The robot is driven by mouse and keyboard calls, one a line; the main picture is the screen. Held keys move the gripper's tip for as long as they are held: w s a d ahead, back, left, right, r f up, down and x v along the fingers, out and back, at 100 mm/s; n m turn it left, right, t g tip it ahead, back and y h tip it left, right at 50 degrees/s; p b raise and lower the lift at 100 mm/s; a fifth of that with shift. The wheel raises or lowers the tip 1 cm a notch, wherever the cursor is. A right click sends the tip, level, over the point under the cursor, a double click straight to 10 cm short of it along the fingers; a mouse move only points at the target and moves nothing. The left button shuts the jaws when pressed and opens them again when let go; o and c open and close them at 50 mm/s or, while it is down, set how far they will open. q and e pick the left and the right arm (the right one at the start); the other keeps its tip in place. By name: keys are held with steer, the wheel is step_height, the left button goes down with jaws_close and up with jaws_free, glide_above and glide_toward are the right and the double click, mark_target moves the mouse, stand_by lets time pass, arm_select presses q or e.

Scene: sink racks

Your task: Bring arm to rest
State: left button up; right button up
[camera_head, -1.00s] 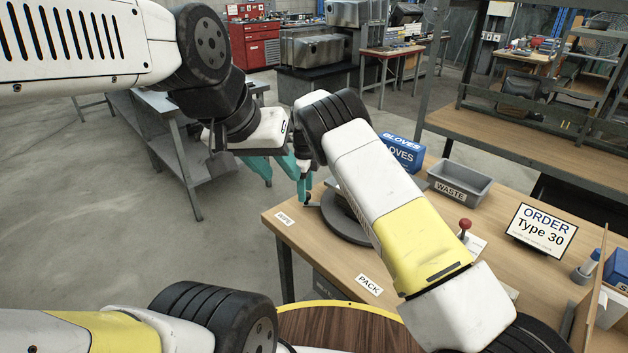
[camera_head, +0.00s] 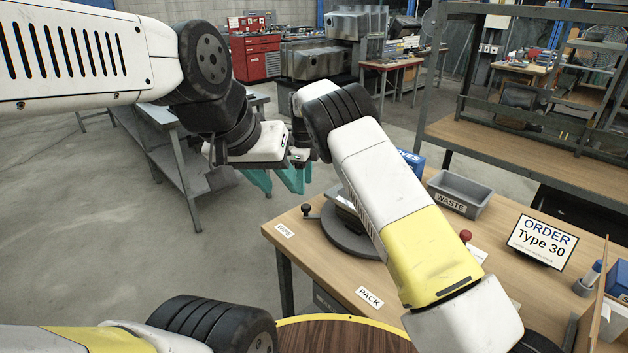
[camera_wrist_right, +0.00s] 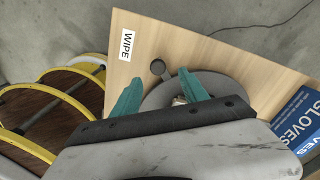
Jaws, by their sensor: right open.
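My left arm comes in from the upper left of the head view. Its gripper (camera_head: 278,193) hangs beyond the table's left edge, with two teal fingers apart and nothing seen between them. My right arm comes up from the lower right, bent across the table. Its gripper (camera_wrist_right: 159,78) shows in the right wrist view with teal fingers spread and empty, in front of the round grey turntable (camera_head: 340,238). In the head view the right fingers are hard to separate from the left ones. The two grippers appear close together there.
The wooden table (camera_head: 310,262) carries a grey WASTE bin (camera_head: 459,192), an ORDER sign (camera_head: 541,240), a red knob (camera_head: 465,236) and a blue gloves box (camera_wrist_right: 297,126), partly hidden by my right arm in the head view. Open floor (camera_head: 100,210) lies left of the table.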

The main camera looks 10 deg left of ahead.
steer(key=shift+d+r, duration=0.1)
steer(key=s+d+r+n+t+y, duration=0.15)
steer(key=s+d+r+n, duration=0.3)
steer(key=d+r, duration=0.65)
steer(key=s+d+r+n+t+y, duration=0.1)
steer(key=s+d+r+n+y, duration=0.3)
steer(key=d+r, duration=0.65)
steer(key=s+d+n+t+h, duration=0.1)
steer(key=s+d+n, duration=0.2)
steer(key=s, duration=0.6)
steer(key=s+d+r+n+t+h, duration=0.1)
steer(key=s+d+n, duration=0.2)
steer(key=s, duration=0.6)
steer(key=s+d+n+t+h, duration=0.1)
steer(key=s+d+n, duration=0.3)
steer(key=s, duration=0.6)
steer(key=shift+r+n+t, duration=0.2)
steer(key=shift+n+t, duration=0.15)
steer(key=shift+n, duration=0.5)
